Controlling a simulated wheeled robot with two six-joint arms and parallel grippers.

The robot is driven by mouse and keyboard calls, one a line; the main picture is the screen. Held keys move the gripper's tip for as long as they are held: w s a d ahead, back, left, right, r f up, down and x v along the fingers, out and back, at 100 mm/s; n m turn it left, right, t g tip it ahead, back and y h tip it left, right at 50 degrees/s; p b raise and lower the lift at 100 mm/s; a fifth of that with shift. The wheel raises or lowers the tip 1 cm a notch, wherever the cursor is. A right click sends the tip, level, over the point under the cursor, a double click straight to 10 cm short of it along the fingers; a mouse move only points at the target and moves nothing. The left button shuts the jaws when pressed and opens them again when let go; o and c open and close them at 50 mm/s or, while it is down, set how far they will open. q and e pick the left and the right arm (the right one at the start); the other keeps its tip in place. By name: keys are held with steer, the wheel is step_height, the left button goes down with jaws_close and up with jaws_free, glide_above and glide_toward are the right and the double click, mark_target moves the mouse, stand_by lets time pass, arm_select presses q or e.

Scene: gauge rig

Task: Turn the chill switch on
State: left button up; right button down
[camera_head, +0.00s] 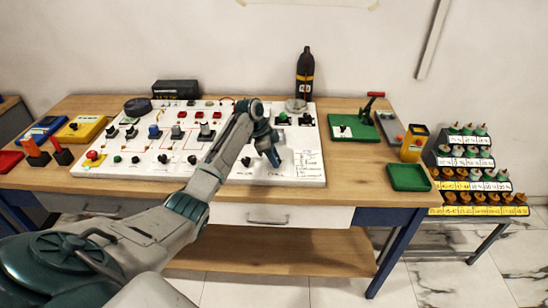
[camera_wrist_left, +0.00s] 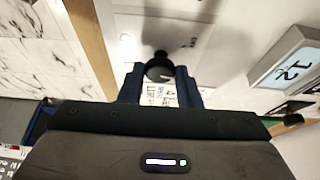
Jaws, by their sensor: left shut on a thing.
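A white control panel (camera_head: 135,168) with many knobs and switches lies on the wooden table. My left arm reaches over it, and my left gripper (camera_head: 274,158) points down at the panel's right part. In the left wrist view, a round black knob (camera_wrist_left: 159,64) stands between the fingertips of my left gripper (camera_wrist_left: 160,82), which is shut on it. A printed label lies on the panel just below the knob in that view, partly hidden by the fingers. I cannot read which switch is the chill switch. My right gripper is not in view.
A dark bottle (camera_head: 304,75) stands at the panel's back right. A green board with a red-handled lever (camera_head: 372,105), an empty green tray (camera_head: 409,177) and a yellow box (camera_head: 414,143) are to the right. A stepped rack (camera_head: 465,160) stands beyond the table's right edge.

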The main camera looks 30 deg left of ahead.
arm_select(q)
steer(key=m+g+b, duration=0.1)
steer(key=m, duration=0.3)
steer(key=shift+w+a+m+g+h+b, duration=0.1)
steer(key=shift+w+m+g+h+b, duration=0.1)
steer(key=shift+m+g+h+b, duration=0.15)
steer(key=shift+m, duration=0.25)
steer(key=o, duration=1)
steer(key=shift+c, duration=0.2)
steer(key=b+v, duration=0.2)
steer(key=v, duration=0.3)
steer(key=shift+w, duration=0.15)
steer(key=p+v, duration=0.2)
steer(key=v, duration=0.4)
